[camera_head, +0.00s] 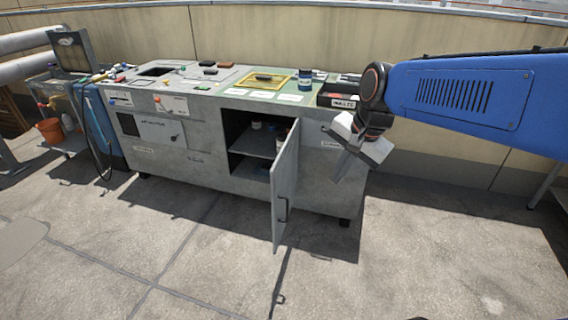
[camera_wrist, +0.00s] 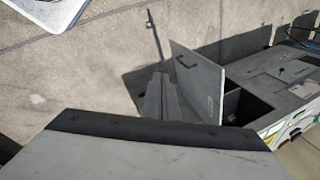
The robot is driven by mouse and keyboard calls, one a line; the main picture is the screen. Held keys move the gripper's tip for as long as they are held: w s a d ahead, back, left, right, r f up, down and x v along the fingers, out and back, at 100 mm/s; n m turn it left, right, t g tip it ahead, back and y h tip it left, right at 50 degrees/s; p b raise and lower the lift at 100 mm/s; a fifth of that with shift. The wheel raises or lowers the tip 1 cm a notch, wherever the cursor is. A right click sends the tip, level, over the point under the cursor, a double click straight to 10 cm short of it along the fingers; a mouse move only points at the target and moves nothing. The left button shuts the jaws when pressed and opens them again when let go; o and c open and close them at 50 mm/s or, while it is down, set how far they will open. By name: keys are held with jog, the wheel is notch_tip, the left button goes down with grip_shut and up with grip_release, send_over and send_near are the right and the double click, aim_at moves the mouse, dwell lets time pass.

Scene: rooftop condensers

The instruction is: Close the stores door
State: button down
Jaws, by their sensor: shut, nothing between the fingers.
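The stores door (camera_head: 285,189) is a grey panel with a dark bar handle (camera_head: 283,209). It stands swung well open, out from the front of the grey workbench cabinet (camera_head: 205,165). The open compartment (camera_head: 250,143) behind it shows a shelf with a few small containers. In the wrist view the door (camera_wrist: 197,80) stands beyond my fingers, its handle near the upper left corner. My gripper (camera_head: 345,165) is shut and empty, to the right of the door in the head view and apart from it. In the wrist view its fingers (camera_wrist: 160,98) point toward the door.
The paved floor (camera_head: 190,275) before the bench is clear.

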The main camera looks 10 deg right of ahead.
jog(key=w+a+f+m+g+y, duration=0.1)
jog(key=w+a+f+m+y, duration=0.1)
jog(key=w+m, duration=1.4)
jog(key=w+a+f+n, duration=0.3)
jog(key=w+a+f, duration=0.4)
jog(key=f, duration=0.2)
jog(key=shift+f, duration=0.15)
